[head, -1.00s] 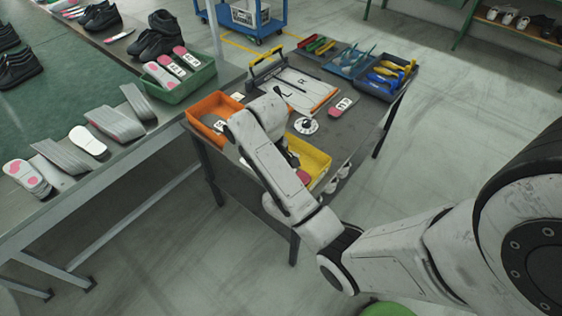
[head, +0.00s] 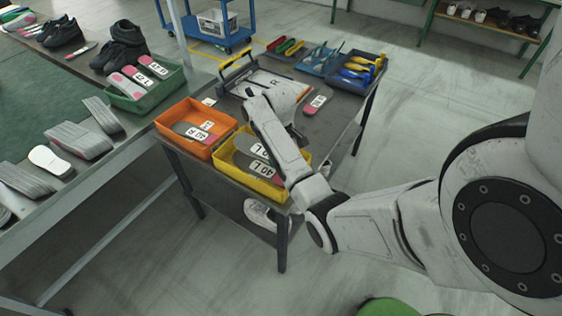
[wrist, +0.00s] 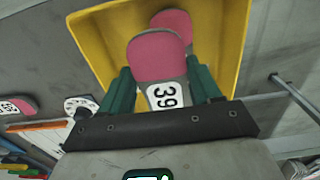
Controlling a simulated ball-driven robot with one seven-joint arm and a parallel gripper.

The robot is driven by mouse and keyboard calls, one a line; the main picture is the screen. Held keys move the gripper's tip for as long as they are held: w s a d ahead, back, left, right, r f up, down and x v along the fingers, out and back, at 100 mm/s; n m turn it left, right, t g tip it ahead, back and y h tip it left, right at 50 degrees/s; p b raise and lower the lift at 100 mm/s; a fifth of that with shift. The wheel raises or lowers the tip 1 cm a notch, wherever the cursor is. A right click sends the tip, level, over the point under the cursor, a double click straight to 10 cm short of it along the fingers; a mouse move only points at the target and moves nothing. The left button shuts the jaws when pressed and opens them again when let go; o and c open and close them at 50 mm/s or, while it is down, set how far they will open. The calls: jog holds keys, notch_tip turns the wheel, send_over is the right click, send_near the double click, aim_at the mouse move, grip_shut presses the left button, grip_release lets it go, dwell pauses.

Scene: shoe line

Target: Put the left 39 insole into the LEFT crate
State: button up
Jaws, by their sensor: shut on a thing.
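My gripper (wrist: 160,92) has its green fingers shut on the sides of a grey insole with a pink end and a white 39 label (wrist: 165,95). It is over the yellow crate (wrist: 100,35), and its height over the crate floor is unclear. Another pink-ended insole (wrist: 175,22) shows behind the held one. In the head view my arm hides the gripper. There the yellow crate (head: 222,172) shows labelled insoles, and the orange crate (head: 166,130) to its left holds a labelled insole (head: 190,131). The held insole's side letter is not readable in the wrist view.
A loose labelled insole (head: 316,103) lies on the table right of my arm. A green crate (head: 125,100) with insoles is on the left bench. White shoes (head: 262,214) are under the table.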

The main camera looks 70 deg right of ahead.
jog(key=shift+d+f, duration=0.25)
jog(key=shift+f, duration=0.05)
jog(key=shift+s+f+p, duration=0.1)
jog(key=shift+f+p, duration=0.2)
jog(key=shift+f, duration=1.35)
jog(key=shift+f, duration=0.4)
jog(key=shift+f, duration=0.2)
jog(key=o, duration=1)
jog(key=shift+o, duration=0.2)
